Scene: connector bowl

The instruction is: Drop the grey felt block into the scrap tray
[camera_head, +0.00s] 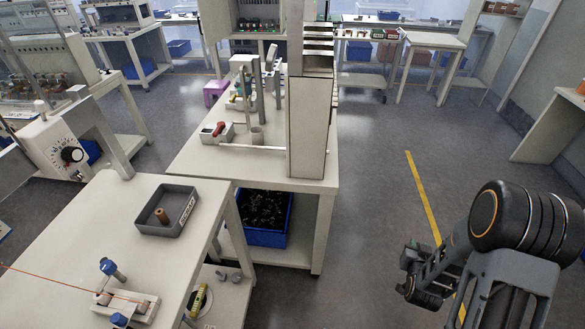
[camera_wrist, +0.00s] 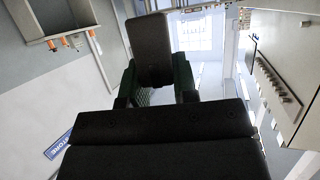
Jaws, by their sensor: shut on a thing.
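The scrap tray (camera_head: 150,228) is a shallow dark grey tray on the white table at the left in the head view. A label on its side is partly readable, and a brown cylinder (camera_head: 161,215) is inside it. In the wrist view, the grey felt block (camera_wrist: 152,45) stands up between the green-padded fingers of my gripper (camera_wrist: 157,84). My gripper is shut on it. My arm is at the lower right of the head view, over the floor and well to the right of the tray. The block cannot be made out clearly there.
A fixture with blue knobs (camera_head: 112,268) and an orange wire is on the table in front of the tray. A second white bench (camera_head: 262,164) with a tall upright panel (camera_head: 307,125) stands behind. A blue bin (camera_head: 262,236) sits under it. Open floor lies between the benches and my arm.

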